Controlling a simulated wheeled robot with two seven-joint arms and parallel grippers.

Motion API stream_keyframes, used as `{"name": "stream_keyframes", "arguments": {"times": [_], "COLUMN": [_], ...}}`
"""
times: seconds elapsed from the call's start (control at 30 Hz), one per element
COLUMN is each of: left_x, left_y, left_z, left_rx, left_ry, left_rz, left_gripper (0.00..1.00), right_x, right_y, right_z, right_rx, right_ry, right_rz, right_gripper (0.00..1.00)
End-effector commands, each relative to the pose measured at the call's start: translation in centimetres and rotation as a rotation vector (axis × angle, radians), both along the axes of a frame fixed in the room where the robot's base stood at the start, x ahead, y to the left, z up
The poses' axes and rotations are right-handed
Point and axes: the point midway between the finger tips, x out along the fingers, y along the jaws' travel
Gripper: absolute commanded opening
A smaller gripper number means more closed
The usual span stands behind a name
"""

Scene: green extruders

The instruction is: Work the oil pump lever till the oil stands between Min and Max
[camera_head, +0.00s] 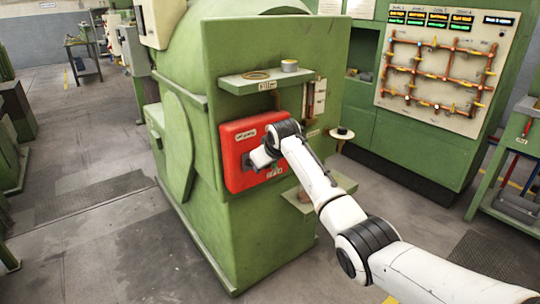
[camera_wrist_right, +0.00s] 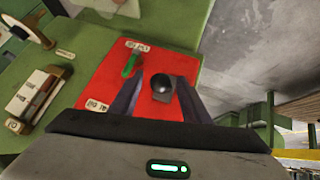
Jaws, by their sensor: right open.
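My right arm reaches in from the right in the head view, with its gripper (camera_head: 258,160) in front of a red panel (camera_head: 234,178) on the green machine. The red panel (camera_wrist_right: 105,75) fills the middle of the right wrist view. There my right gripper (camera_wrist_right: 160,76) is open, its dark fingers on either side of a round black knob (camera_wrist_right: 162,88). I cannot tell whether they touch it. A small green handle (camera_wrist_right: 131,64) sits beside the left finger. A narrow upright gauge-like fixture (camera_head: 316,97) is beside the panel. Its oil level and marks are not readable. My left gripper is out of view.
A lower ledge (camera_head: 300,200) and a small round stand (camera_head: 342,133) are near my forearm. Open floor (camera_head: 110,240) lies left of the machine.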

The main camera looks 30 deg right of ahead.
Motion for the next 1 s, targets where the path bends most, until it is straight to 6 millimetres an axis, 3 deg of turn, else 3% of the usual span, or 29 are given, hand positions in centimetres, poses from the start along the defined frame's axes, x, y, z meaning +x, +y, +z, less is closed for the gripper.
{"name": "stream_keyframes", "arguments": {"times": [0.3,0.57,0.87,1.0], "left_x": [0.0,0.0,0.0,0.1], "left_y": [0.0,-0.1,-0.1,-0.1], "left_z": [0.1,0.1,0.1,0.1], "left_rx": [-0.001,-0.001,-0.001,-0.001], "left_ry": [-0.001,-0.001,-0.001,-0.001], "left_rz": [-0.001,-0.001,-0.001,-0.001], "left_gripper": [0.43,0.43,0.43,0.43], "right_x": [-2.7,-3.6,-3.6,-4.8], "right_y": [0.6,0.8,0.8,1.6], "right_z": [3.0,3.9,3.7,0.7], "right_rx": [0.000,0.000,0.000,-0.003], "right_ry": [-0.003,0.000,0.001,0.016], "right_rz": [-0.001,-0.001,0.000,0.011], "right_gripper": [0.43,0.43,0.43,0.43]}}
